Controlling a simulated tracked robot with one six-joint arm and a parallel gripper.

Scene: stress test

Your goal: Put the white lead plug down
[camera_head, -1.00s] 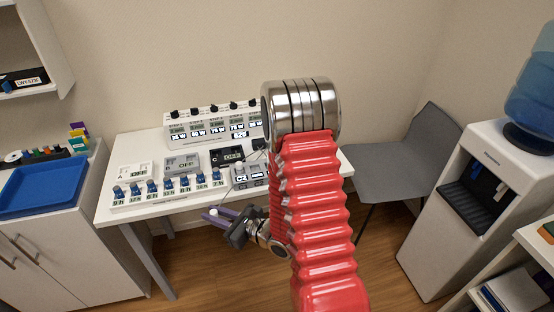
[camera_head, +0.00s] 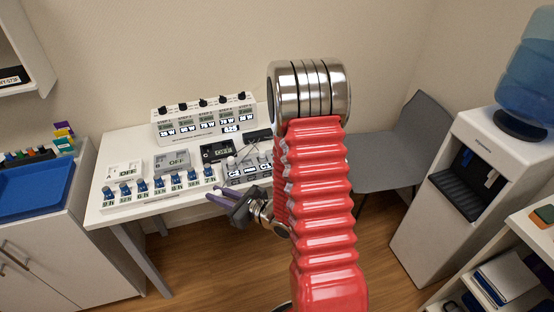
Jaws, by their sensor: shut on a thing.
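My gripper (camera_head: 217,196), with purple fingers, is in front of the table's front edge, at the left of my red arm. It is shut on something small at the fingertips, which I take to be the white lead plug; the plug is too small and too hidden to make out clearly. On the white table (camera_head: 150,207) stand a row of blue-knobbed units (camera_head: 160,190), boxes with OFF displays (camera_head: 172,161) and a grey unit (camera_head: 248,172) just behind the gripper. A small white tip (camera_head: 231,160) shows beside that unit.
A white panel with several black knobs and displays (camera_head: 205,120) stands at the table's back. A blue tray (camera_head: 35,190) is on the left cabinet. A grey chair (camera_head: 385,170) and a water dispenser (camera_head: 465,190) stand to the right.

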